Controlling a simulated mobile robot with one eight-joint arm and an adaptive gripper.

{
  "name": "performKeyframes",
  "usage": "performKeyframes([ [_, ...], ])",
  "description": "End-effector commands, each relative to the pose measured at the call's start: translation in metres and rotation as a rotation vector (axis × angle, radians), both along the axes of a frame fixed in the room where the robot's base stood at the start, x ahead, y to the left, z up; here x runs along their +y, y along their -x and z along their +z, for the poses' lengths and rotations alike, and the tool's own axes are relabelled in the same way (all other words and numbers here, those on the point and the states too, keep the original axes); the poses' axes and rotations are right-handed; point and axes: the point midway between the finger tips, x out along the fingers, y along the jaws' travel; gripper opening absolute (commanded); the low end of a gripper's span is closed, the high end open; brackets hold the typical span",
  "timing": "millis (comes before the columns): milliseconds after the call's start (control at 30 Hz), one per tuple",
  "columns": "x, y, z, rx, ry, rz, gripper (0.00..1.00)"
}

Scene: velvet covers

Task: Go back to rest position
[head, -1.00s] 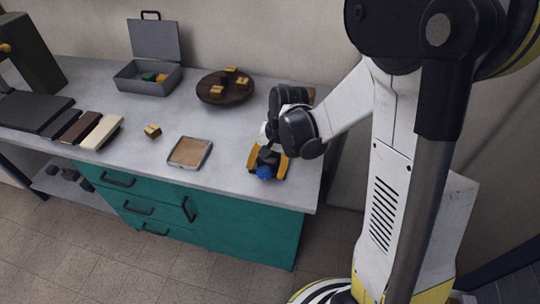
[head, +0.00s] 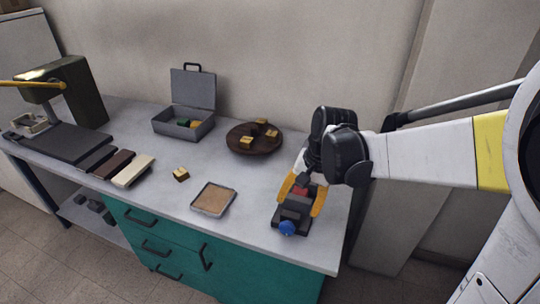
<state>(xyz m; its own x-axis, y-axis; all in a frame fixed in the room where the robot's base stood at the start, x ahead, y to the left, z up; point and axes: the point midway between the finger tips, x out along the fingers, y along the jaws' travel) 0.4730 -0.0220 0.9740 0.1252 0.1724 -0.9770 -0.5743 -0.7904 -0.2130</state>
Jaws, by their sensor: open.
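My gripper (head: 302,196) hangs at the right end of the grey worktop (head: 160,215), its orange-yellow fingers apart. Between and below the fingers is a dark device with a blue knob (head: 287,228) and a red part. Whether the fingers touch this device cannot be told. My white arm reaches in from the right, and its black wrist joints hide part of the worktop behind the gripper.
A small tray (head: 213,199), a gold-coloured block (head: 181,174), a round brown board (head: 254,138) with several blocks, an open grey case (head: 184,122) and dark, brown and cream slabs (head: 132,170) stand on the worktop. Teal drawers (head: 150,240) are below. Bare worktop lies between them.

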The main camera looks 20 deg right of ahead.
Motion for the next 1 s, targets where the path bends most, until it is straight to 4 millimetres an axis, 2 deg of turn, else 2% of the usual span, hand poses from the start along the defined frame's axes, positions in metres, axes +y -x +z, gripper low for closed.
performKeyframes([
  [133, 0.001, 0.003, 0.004, -0.012, 0.007, 0.011, 0.64],
  [267, 0.006, 0.017, 0.021, -0.076, 0.045, 0.071, 0.64],
  [400, 0.013, 0.046, 0.046, -0.201, 0.13, 0.196, 0.64],
  [600, 0.019, 0.086, 0.067, -0.386, 0.269, 0.386, 0.64],
  [800, 0.022, 0.108, 0.073, -0.501, 0.366, 0.507, 0.64],
  [1000, 0.022, 0.113, 0.074, -0.533, 0.396, 0.541, 0.64],
])
